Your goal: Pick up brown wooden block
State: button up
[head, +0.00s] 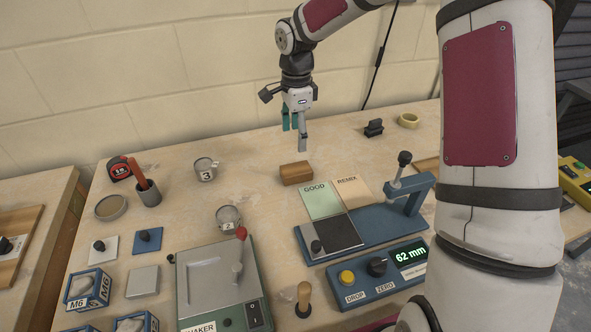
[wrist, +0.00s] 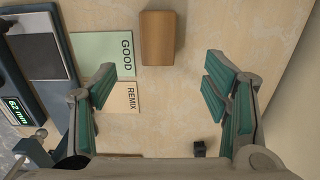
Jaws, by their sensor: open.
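The brown wooden block (head: 296,173) lies on the bench just behind the green GOOD pad in the head view. In the wrist view the block (wrist: 158,38) is at the top middle, beyond the fingertips and roughly between their lines. My gripper (head: 295,138) hangs above the bench over the block's far side, pointing down. It is open and empty, with a wide gap between its green-padded fingers (wrist: 160,84). The block is apart from the fingers and fully visible.
The GOOD pad (head: 320,200) and REMIX pad (head: 353,189) lie beside a blue press stand (head: 412,203). A metal cup marked 3 (head: 205,170) stands to the left. A black clip-like object (head: 373,128) and tape roll (head: 409,120) are at the back right. Bench around the block is mostly clear.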

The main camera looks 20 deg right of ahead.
aim_at(296, 169)
jog(key=f, duration=0.6)
jog(key=f+p, duration=0.1)
jog(key=f, duration=0.5)
jog(key=shift+s+f, duration=0.2)
jog(key=shift+f, duration=0.05)
jog(key=c, duration=1.3)
